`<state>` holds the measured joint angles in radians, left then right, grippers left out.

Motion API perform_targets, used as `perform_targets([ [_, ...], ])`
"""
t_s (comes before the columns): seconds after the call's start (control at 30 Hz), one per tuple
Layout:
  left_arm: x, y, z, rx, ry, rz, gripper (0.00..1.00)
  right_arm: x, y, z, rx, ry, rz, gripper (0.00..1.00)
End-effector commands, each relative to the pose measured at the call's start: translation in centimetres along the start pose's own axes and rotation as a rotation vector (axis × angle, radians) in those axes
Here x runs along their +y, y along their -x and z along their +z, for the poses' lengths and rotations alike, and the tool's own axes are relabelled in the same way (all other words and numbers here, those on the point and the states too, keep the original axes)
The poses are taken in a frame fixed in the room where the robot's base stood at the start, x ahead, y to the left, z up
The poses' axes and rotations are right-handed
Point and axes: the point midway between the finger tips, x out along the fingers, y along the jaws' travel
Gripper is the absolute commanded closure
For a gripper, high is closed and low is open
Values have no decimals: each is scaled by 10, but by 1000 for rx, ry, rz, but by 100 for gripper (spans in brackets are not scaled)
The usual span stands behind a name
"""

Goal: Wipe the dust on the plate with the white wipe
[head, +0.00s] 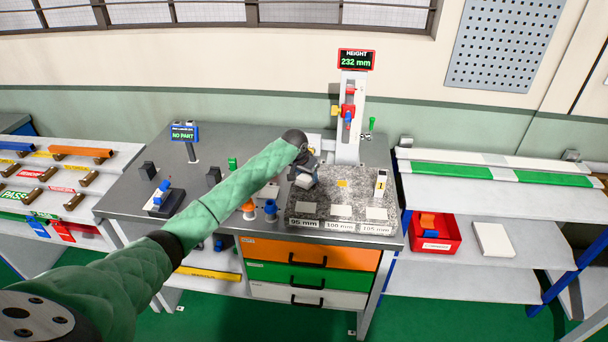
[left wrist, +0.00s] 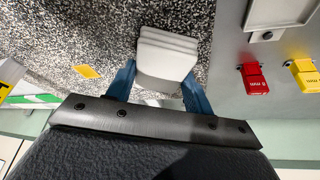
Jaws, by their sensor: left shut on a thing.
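The speckled grey granite plate (head: 330,206) lies on the workbench below the height gauge. My left gripper (head: 306,180) is over the plate's left part, shut on the white wipe (left wrist: 168,55). In the left wrist view the wipe is a folded white pad between the blue fingers of my left gripper (left wrist: 158,82), with the speckled plate (left wrist: 60,40) behind it. I cannot tell whether the wipe touches the plate. A small yellow-orange patch (head: 343,183) is on the plate and also shows in the left wrist view (left wrist: 87,71). My right gripper is not in view.
The height gauge (head: 349,125) stands behind the plate. A small numbered stand (head: 381,184) is at its right.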

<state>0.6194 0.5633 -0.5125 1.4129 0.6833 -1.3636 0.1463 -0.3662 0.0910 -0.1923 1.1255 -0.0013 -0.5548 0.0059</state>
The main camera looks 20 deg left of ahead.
Motion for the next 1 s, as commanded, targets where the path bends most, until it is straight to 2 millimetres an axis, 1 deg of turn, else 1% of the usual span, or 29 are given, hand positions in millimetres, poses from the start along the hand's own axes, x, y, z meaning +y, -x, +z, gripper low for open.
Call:
perform_targets([
  [0.03,5,-1,-2,0,-1,2,74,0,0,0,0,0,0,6],
  [0.2,16,-4,-7,0,-1,1,74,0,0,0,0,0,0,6],
  [0.47,22,-5,-10,0,0,1,74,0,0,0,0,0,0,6],
  [0.9,48,-10,-22,-1,-1,1,74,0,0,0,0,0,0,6],
  [1.0,52,-11,-24,-1,0,1,74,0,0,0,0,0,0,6],
])
